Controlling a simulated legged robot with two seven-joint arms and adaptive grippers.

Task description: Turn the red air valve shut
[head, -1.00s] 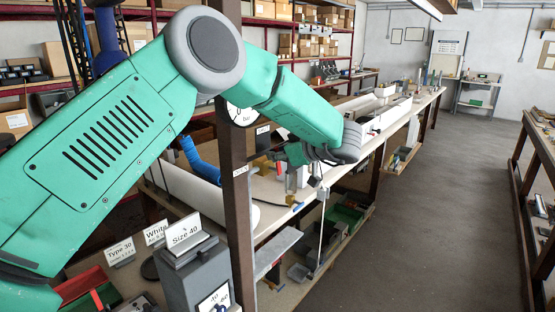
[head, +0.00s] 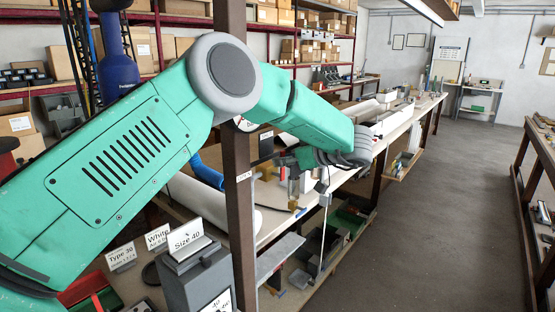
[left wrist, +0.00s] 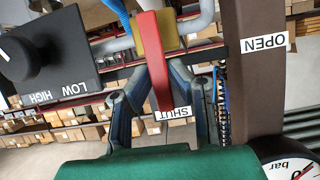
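The red valve lever (left wrist: 160,70) fills the middle of the left wrist view, joined to a brass-coloured body (left wrist: 158,32). Its free end lies beside the SHUT label (left wrist: 172,114); the OPEN label (left wrist: 263,42) is on the brown post to the right. My left gripper (left wrist: 164,62) has one finger on each side of the lever and appears closed on it; the finger contact is partly hidden by the lever. In the head view my left gripper (head: 286,160) is small, just right of the brown post. My right gripper is not in view.
The brown post (head: 237,170) stands close beside my left arm. A pressure gauge (left wrist: 298,170) and a dark LOW/HIGH knob box (left wrist: 45,58) flank the lever. The long bench (head: 280,215) carries parts; the floor aisle (head: 430,200) is clear.

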